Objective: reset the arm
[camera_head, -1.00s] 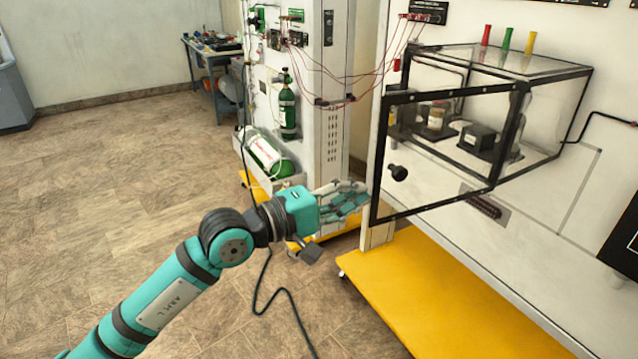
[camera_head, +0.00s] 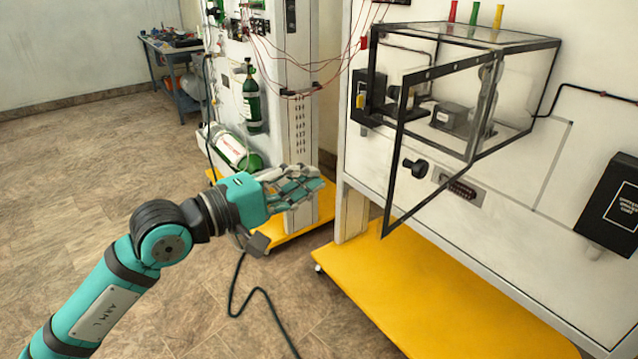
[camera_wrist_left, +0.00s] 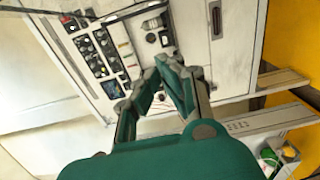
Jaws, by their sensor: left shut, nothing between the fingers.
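My left gripper (camera_head: 306,184) is shut and empty in the head view, in the air in front of the yellow base of the cabinet with the gas cylinders. A clear box with black edges (camera_head: 490,90) is on the white panel to the right. Its framed door (camera_head: 405,170) is swung open toward me, with a black knob. The gripper is apart from the door, to its left. My right gripper is not in view.
A yellow base (camera_head: 420,290) juts out below the panel. A black box (camera_head: 612,205) is on the panel at the right. The tiled floor at the left is clear.

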